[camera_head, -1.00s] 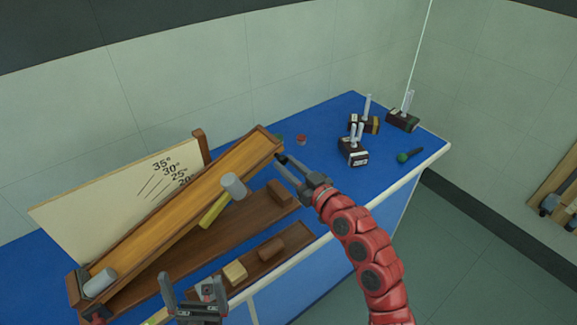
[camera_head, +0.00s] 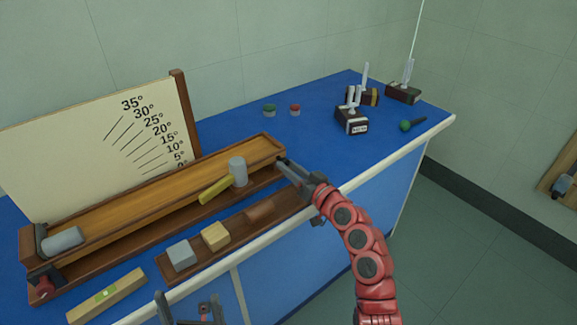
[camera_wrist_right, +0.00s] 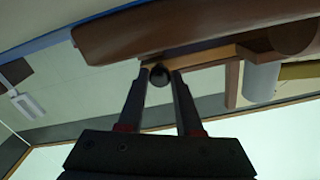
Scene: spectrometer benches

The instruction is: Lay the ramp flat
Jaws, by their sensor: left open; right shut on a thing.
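The wooden ramp (camera_head: 165,192) lies at a low tilt over its brown base (camera_head: 120,265), right end slightly higher. A gap shows beneath its right part. The angle board (camera_head: 60,165) with marks from 35° down stands behind it. My right gripper (camera_head: 284,162) is at the ramp's right end, shut on a small black knob (camera_wrist_right: 159,75), which shows between its fingertips in the right wrist view. A grey cylinder (camera_head: 62,240) lies at the ramp's left end. My left gripper (camera_head: 190,308) is open and empty at the bottom edge, partly cut off.
A tray (camera_head: 205,263) holds blocks in front. A level (camera_head: 108,295) lies at front left. Small caps (camera_head: 295,109) and stands (camera_head: 351,120) are on the blue bench (camera_head: 330,170).

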